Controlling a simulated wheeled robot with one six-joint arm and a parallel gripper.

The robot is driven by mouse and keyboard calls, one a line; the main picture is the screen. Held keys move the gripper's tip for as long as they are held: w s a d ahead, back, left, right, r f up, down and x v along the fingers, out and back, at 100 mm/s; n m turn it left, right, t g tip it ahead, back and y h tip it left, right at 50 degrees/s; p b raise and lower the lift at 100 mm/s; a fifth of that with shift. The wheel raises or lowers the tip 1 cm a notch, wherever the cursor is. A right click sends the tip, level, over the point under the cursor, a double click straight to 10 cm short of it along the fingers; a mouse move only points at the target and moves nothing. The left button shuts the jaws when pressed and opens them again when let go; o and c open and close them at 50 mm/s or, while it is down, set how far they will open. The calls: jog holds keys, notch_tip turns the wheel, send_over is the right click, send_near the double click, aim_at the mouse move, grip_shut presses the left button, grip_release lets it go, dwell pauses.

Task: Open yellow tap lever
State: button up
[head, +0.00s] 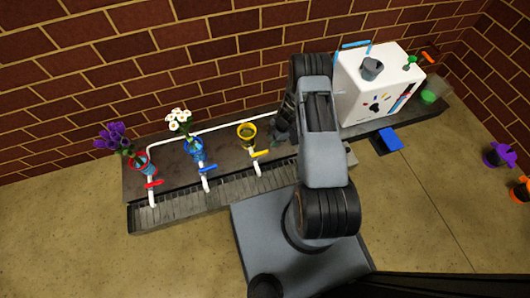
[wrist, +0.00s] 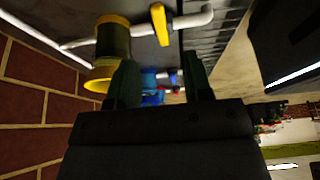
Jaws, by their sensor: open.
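The yellow tap lever (head: 260,153) sits on a white spout below the yellow-rimmed pot (head: 247,130). In the wrist view the lever (wrist: 162,24) is at the top, on its white pipe, with the yellow-and-dark pot (wrist: 112,42) to its left. My gripper (wrist: 160,78) is open, with its two dark fingers apart and nothing between them. In the head view my gripper (head: 281,126) is just right of the yellow pot and lever, partly hidden by my arm. I cannot see any contact with the lever.
A red lever (head: 153,184) and a blue lever (head: 207,166) are further left, near pots with purple flowers (head: 117,139) and white flowers (head: 180,120). A white box (head: 372,88) stands right of my arm, near a blue pad (head: 389,139). A brick wall (head: 60,70) is behind.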

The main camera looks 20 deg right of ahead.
aim_at(264, 152)
jog(key=b+x, duration=0.3)
jog(key=x, duration=0.6)
jog(key=shift+f+b, duration=0.25)
jog(key=shift+b, duration=0.05)
grip_shut()
